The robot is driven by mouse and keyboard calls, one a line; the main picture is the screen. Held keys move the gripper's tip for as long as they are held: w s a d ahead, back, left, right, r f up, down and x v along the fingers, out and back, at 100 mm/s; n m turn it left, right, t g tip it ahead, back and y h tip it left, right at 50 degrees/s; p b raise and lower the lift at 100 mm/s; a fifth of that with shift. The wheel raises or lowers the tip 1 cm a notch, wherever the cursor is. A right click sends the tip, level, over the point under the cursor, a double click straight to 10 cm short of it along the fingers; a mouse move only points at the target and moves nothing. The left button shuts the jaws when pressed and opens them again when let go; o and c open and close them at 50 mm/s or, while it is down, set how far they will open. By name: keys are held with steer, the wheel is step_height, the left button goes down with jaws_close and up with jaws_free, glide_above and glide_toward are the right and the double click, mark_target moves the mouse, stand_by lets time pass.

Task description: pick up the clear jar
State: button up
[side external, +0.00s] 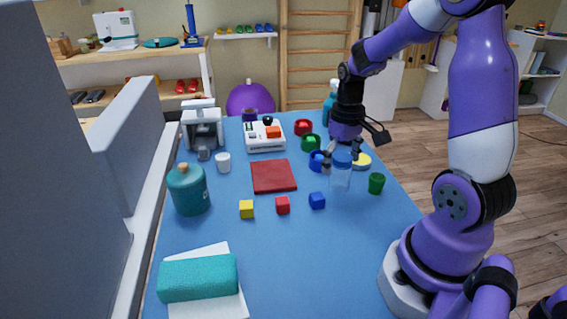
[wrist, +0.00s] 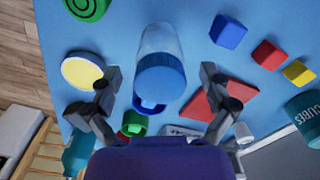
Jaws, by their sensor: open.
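The clear jar (side external: 341,177) with a blue lid stands upright on the blue table, in the right half of the side view. In the wrist view the jar (wrist: 161,42) is at the upper middle, its blue lid (wrist: 160,82) toward me. My gripper (side external: 342,153) is open, pointing down at the jar's lid. In the wrist view the fingers of my gripper (wrist: 161,75) are on either side of the lid, with a visible gap on each side. I cannot tell the exact height of the fingertips relative to the lid.
A blue cup (side external: 316,163) and a yellow-topped disc (side external: 363,160) are close beside the jar. A red mat (side external: 273,176) lies to the left. The front right of the table is clear.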

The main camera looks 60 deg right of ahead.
step_height(320, 180, down, 2)
steer(key=shift+f, duration=0.2)
steer(key=c, duration=1.2)
steer(key=shift+c, duration=0.2)
